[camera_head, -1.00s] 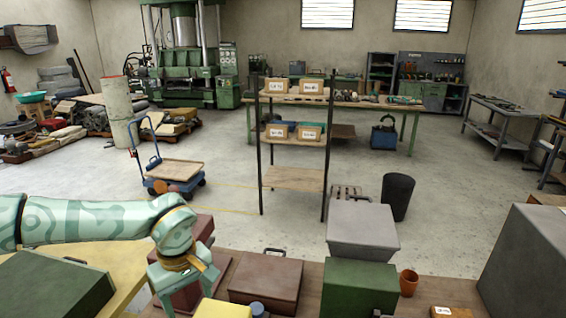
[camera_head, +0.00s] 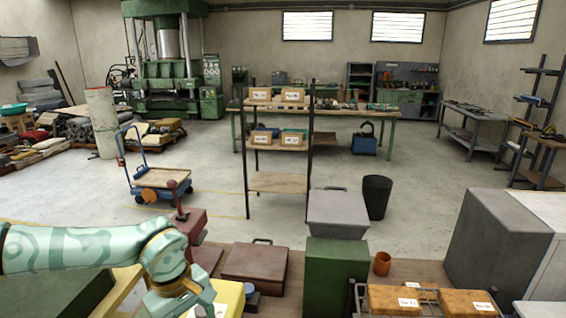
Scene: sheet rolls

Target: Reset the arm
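My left arm comes in from the left edge, low in the head view. Its gripper (camera_head: 198,302) points down and to the right over the near bench, beside and partly in front of a yellow object (camera_head: 231,296). The fingertips are near the bottom edge and partly hidden, so I cannot tell how far apart they are or whether they touch anything. I see nothing clearly held. My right arm and gripper are not in view.
The bench holds a brown case (camera_head: 255,263), a green box (camera_head: 335,276), an orange cup (camera_head: 382,263) and a rack with orange packages (camera_head: 395,299). A large grey box (camera_head: 493,245) stands right. A shelf (camera_head: 278,182) and trolley (camera_head: 160,178) stand beyond on open floor.

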